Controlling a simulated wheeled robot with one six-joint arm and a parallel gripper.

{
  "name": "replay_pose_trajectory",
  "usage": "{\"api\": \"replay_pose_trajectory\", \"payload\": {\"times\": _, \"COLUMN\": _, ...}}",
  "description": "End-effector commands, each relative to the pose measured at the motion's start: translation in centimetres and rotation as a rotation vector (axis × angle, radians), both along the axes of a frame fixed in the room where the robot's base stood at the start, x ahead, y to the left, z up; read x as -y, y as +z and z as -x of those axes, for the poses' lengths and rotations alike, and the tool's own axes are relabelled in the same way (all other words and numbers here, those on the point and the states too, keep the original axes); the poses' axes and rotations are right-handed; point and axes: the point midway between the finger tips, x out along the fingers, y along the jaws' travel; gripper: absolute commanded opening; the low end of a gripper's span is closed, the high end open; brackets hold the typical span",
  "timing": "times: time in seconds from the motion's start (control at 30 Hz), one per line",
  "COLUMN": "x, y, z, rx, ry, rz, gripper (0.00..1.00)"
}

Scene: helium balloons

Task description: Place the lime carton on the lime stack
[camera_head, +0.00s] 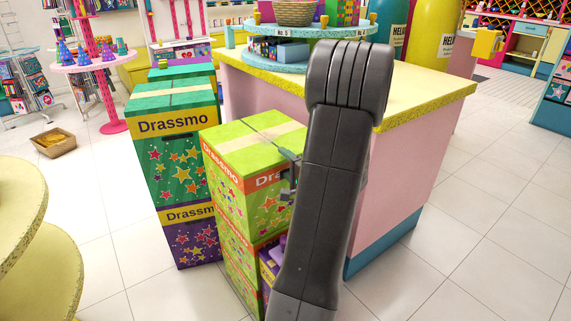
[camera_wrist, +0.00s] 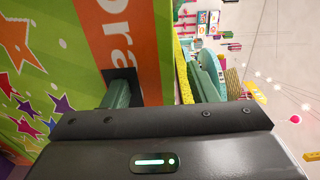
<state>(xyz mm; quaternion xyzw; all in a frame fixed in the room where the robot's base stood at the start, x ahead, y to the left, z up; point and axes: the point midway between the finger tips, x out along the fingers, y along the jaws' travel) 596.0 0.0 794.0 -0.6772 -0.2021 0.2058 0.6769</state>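A lime carton (camera_head: 268,205) with an orange "Drassmo" band and stars is the top box of the lime stack. Another lime carton (camera_head: 240,268) shows below it, roughly in line with it; whether they touch is unclear. My gripper (camera_head: 288,156) is at the upper right edge of the top carton. In the wrist view, the carton's starred face (camera_wrist: 45,60) and orange band (camera_wrist: 132,45) fill the left half. One finger (camera_wrist: 118,94) reaches into the dark handle slot. The other finger is hard to make out, so its contact is unclear. My arm hides the carton's right side.
A green carton (camera_head: 172,145) on a purple one (camera_head: 190,240) stands close on the left. A pink counter (camera_head: 415,160) with a yellow top is behind and right. Yellow round shelves (camera_head: 45,270) are at front left. Floor is clear at right.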

Motion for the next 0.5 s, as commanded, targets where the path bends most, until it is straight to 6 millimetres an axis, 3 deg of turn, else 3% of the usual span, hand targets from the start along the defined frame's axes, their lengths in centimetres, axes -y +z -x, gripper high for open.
{"api": "replay_pose_trajectory", "payload": {"times": 0.33, "x": 0.0, "y": 0.3, "z": 0.0, "rx": 0.0, "ry": 0.0, "rz": 0.0, "gripper": 0.52}}
{"api": "replay_pose_trajectory", "payload": {"times": 0.5, "x": 1.6, "y": 0.2, "z": 2.2, "rx": 0.001, "ry": -0.004, "rz": 0.001, "gripper": 0.52}}
